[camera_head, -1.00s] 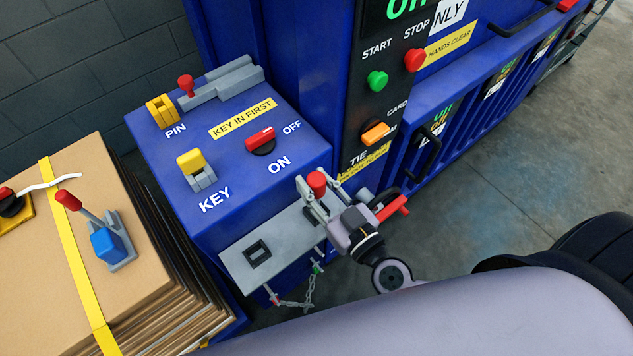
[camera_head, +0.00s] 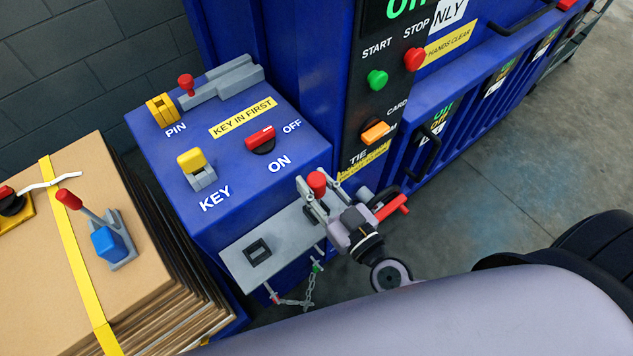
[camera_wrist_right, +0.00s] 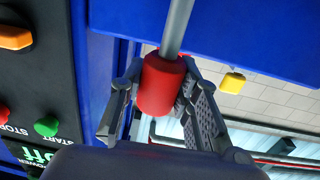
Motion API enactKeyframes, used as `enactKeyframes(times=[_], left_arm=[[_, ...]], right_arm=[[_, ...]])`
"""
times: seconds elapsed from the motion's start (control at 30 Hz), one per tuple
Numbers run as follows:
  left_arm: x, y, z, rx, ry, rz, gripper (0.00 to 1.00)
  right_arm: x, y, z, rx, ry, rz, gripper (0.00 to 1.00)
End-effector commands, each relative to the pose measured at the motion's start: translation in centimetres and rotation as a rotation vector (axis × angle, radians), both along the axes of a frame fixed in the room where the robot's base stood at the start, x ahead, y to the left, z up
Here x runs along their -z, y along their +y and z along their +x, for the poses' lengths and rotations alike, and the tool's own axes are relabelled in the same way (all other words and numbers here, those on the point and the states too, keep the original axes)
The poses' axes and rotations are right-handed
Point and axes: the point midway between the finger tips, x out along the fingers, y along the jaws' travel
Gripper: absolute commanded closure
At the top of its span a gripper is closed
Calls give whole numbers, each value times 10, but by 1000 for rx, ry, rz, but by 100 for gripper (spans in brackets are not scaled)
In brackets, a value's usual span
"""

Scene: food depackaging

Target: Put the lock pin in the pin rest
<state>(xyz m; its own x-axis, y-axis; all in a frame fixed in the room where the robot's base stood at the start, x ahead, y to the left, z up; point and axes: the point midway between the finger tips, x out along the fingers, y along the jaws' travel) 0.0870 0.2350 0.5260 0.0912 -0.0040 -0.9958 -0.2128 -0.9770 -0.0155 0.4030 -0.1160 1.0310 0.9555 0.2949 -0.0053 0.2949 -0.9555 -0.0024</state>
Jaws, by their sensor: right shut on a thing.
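The lock pin has a red grip (camera_head: 317,182) and shows in the head view at the right end of a grey plate (camera_head: 235,266) on the blue cabinet's front. My right gripper (camera_head: 322,190) is shut on that red grip. In the right wrist view the red grip (camera_wrist_right: 160,85) sits between my right fingertips (camera_wrist_right: 160,88), with a grey shaft (camera_wrist_right: 177,25) running from it to the top edge. The pin's far end is hidden. A dark square socket (camera_head: 258,252) is in the plate's left part; I cannot tell whether the plate is the pin rest. My left gripper is not in view.
The blue cabinet top carries a yellow PIN block (camera_head: 162,111), a grey bolt with a red knob (camera_head: 186,84), a yellow KEY piece (camera_head: 190,162) and a red switch (camera_head: 260,138). A chain (camera_head: 308,292) hangs below the plate. Strapped cardboard (camera_head: 140,255) stands left.

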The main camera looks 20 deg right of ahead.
Motion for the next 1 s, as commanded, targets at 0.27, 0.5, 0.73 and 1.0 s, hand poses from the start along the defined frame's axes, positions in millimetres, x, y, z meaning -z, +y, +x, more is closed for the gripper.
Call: enactKeyframes(times=[0.27, 0.5, 0.73, 1.0], left_arm=[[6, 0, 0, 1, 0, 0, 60], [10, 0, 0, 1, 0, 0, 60], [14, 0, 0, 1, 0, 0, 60], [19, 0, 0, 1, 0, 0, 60]], right_arm=[[8, 0, 0, 0, -1, 1, 100], [14, 0, 0, 0, -1, -1, 100], [20, 0, 0, -1, -1, 1, 100], [26, 0, 0, -1, -1, -1, 100]])
